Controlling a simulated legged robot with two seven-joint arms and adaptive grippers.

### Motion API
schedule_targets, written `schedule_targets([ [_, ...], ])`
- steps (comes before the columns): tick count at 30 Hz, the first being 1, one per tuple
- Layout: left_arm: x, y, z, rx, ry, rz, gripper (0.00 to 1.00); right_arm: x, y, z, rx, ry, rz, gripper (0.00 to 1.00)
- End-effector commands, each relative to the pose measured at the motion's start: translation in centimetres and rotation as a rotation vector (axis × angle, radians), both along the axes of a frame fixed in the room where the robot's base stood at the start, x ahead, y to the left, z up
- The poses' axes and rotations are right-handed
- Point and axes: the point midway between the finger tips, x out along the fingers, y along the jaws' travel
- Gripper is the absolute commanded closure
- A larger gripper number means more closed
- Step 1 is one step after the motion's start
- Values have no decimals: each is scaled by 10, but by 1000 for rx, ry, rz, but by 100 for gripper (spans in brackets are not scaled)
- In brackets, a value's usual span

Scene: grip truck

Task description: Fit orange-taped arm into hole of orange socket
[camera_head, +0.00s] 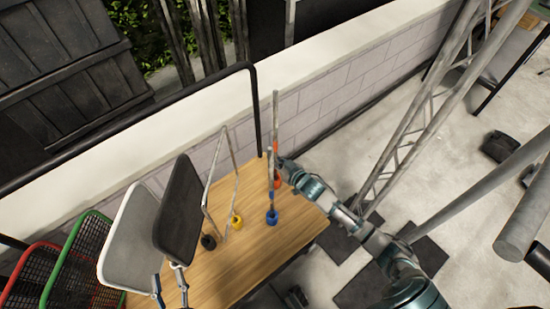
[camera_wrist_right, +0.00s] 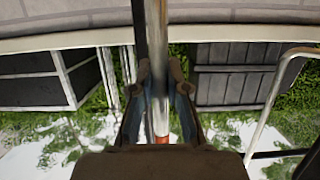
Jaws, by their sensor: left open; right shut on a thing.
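The orange-taped arm (camera_head: 276,112) is a grey metal pole, standing nearly upright at the table's far right corner. My right gripper (camera_head: 280,163) is shut on it low down, near its orange band. In the right wrist view the pole (camera_wrist_right: 155,60) runs between the fingers of my right gripper (camera_wrist_right: 159,80), with the orange band (camera_wrist_right: 162,140) beyond. The orange socket (camera_head: 277,181) sits on the table just below this gripper, partly hidden. I cannot tell whether the pole's lower end is in the hole.
A blue socket (camera_head: 271,218) with an upright pole stands just in front. A yellow socket (camera_head: 236,221) and a black socket (camera_head: 208,242) with rods stand further left on the wooden table (camera_head: 245,262). Red and green mesh chairs (camera_head: 75,265) are at left; a low wall runs behind.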

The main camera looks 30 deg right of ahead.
Motion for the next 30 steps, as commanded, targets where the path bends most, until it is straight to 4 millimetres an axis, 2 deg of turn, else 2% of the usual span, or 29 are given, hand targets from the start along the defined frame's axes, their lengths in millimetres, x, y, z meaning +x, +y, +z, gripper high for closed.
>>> schedule_targets([
  [18, -9, 1, 22, -52, -167, 0, 52, 0, -1, -26, -1, -3, -1, 100],
  [30, -12, 0, 29, -66, -209, -1, 52, 0, -1, -29, -3, -4, 0, 100],
])
